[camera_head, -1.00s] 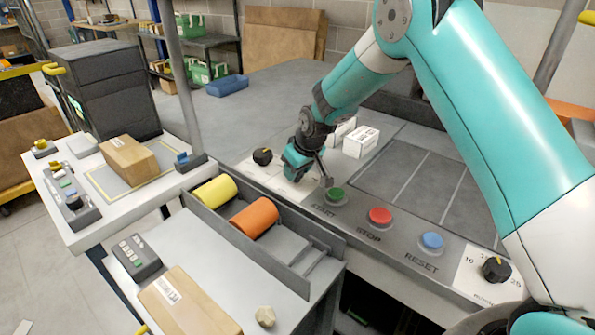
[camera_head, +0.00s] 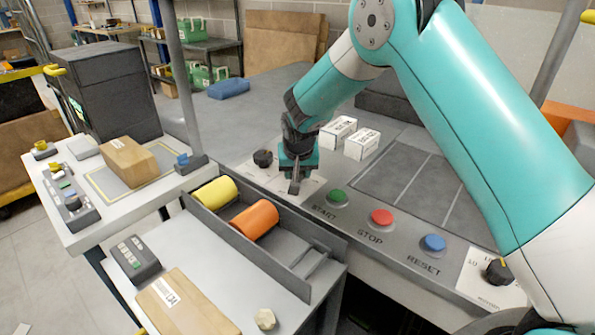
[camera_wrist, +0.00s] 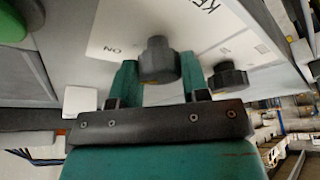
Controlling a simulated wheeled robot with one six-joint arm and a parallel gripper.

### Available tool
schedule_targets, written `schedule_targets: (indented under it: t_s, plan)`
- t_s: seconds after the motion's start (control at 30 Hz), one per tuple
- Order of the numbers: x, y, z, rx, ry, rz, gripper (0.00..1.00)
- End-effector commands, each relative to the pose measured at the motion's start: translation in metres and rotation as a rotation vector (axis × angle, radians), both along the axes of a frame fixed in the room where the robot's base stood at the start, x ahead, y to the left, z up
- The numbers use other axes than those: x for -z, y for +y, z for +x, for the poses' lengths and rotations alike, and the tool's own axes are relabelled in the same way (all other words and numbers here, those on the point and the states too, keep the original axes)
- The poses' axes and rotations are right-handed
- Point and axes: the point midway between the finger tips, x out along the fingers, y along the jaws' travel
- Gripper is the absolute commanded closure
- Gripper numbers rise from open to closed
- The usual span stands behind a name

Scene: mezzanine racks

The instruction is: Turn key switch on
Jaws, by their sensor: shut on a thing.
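The key switch is a dark grey knob (camera_wrist: 158,58) on a white plate (camera_wrist: 110,38) with "ON" and part of a "KEY" label legible in the wrist view. My gripper (camera_wrist: 157,72) has its two teal fingers on either side of this knob and is shut on it. The "ON" mark lies to the left of the knob. In the head view my gripper (camera_head: 294,188) points down at the panel's white plate, left of the green START button (camera_head: 337,196). It hides the held knob there.
A second black knob (camera_head: 263,158) sits just left of my gripper; a dark knob (camera_wrist: 228,77) also shows right of my fingers. Red STOP (camera_head: 382,217) and blue RESET (camera_head: 433,243) buttons follow to the right. Two white boxes (camera_head: 361,143) stand behind. A roller tray (camera_head: 285,262) lies in front.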

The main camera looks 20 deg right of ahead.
Motion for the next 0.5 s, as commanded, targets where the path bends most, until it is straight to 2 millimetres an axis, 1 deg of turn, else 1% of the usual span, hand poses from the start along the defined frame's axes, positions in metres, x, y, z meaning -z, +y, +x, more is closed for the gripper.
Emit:
schedule_targets:
  t_s: [0.43,0.47,0.5]
  plan:
    - [0.0000,0.0000,0.0001,0.012,0.000,0.001,0.82]
    - [0.0000,-0.0001,0.0001,0.011,0.000,0.001,0.53]
    - [0.0000,0.0000,0.0001,0.011,0.000,0.001,0.44]
